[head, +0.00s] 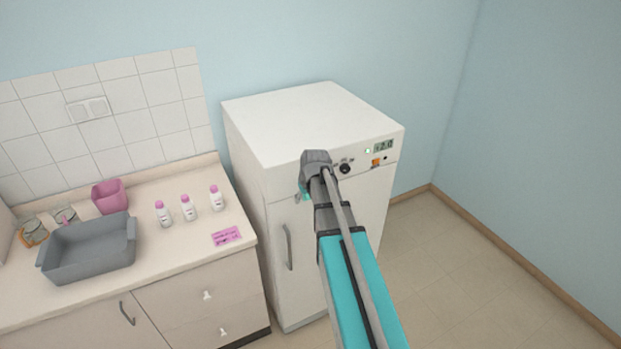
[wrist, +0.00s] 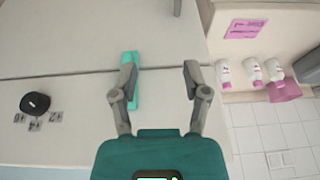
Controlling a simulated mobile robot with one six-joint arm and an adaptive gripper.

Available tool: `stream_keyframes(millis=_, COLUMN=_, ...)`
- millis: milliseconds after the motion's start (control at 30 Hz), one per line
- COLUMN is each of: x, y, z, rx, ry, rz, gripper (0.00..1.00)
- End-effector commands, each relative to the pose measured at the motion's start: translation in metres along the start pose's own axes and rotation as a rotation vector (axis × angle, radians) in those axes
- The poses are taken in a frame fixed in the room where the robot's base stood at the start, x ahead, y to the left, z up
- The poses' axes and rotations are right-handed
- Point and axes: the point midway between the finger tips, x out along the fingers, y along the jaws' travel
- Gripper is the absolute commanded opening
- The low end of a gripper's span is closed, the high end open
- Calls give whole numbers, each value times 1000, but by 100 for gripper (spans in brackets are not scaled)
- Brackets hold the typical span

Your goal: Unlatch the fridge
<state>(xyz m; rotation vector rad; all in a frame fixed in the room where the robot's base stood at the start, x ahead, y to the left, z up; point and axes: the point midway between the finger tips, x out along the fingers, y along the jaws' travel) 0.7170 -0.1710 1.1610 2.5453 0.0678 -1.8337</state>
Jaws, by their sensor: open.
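The fridge (head: 310,125) is a white cabinet with a front door below a control strip. A teal latch (wrist: 130,58) lies across the seam between strip and door in the wrist view. A bit of teal (head: 304,195) shows beside my gripper in the head view. My gripper (wrist: 162,80) is open, its two fingers apart over the fridge front with nothing between them. Its left finger in the wrist view overlaps the latch and hides part of it; I cannot tell whether they touch. My arm hides part of the door in the head view.
A grey door handle (head: 288,247) is lower on the fridge door. A black knob (head: 345,169) and a small display (head: 383,146) are on the strip. The counter at left holds a grey basin (head: 88,262), several white bottles (head: 189,210) and a pink container (head: 109,196).

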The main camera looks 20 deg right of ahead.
Motion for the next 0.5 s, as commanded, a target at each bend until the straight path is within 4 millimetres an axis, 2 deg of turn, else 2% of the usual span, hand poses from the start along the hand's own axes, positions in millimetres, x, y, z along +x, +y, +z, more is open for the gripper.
stream_keyframes(millis=33, x=-19, y=9, z=-12, rx=2, ry=9, rz=3, gripper=60)
stream_keyframes(millis=200, x=-44, y=31, z=-33, rx=0, ry=39, rz=11, gripper=60)
stream_keyframes(millis=500, x=-64, y=52, z=-50, rx=-4, ry=68, rz=21, gripper=60)
